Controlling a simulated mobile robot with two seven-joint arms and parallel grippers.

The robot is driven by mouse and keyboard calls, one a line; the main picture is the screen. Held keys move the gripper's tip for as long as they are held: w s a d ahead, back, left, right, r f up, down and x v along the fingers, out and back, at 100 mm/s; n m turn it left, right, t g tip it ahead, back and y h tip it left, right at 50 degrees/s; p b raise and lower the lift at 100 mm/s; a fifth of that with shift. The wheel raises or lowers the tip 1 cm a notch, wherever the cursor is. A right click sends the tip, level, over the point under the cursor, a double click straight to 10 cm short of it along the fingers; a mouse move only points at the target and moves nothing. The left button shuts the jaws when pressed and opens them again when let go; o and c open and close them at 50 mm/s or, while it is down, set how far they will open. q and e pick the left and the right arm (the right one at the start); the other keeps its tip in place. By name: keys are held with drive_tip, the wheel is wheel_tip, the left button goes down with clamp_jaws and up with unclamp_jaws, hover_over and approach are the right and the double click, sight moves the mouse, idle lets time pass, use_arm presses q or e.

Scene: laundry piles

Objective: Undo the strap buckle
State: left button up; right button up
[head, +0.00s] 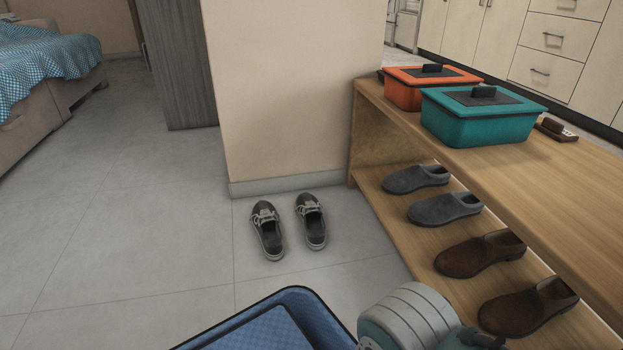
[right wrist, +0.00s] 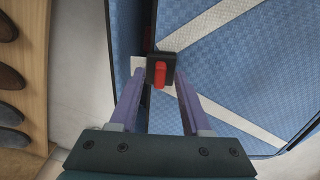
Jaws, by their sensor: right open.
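A black strap buckle with a red button (right wrist: 160,72) shows in the right wrist view, against a blue case. Pale grey straps (right wrist: 222,24) run off from it diagonally across the blue lining. My right gripper (right wrist: 160,88) is open, with its two purple fingers on either side of the buckle. I cannot tell whether they touch it. In the head view the blue case (head: 297,297) shows at the bottom edge, cut off by the frame, and the buckle is not visible there. My left gripper is not in view.
A wooden shoe bench (head: 580,185) stands at the right, with grey and brown shoes on its lower shelf. A teal box (head: 480,118) and an orange box (head: 405,92) sit on top. Sneakers (head: 267,232) lie by the wall. The floor at left is clear.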

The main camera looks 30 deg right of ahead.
clamp_jaws()
idle(0.4)
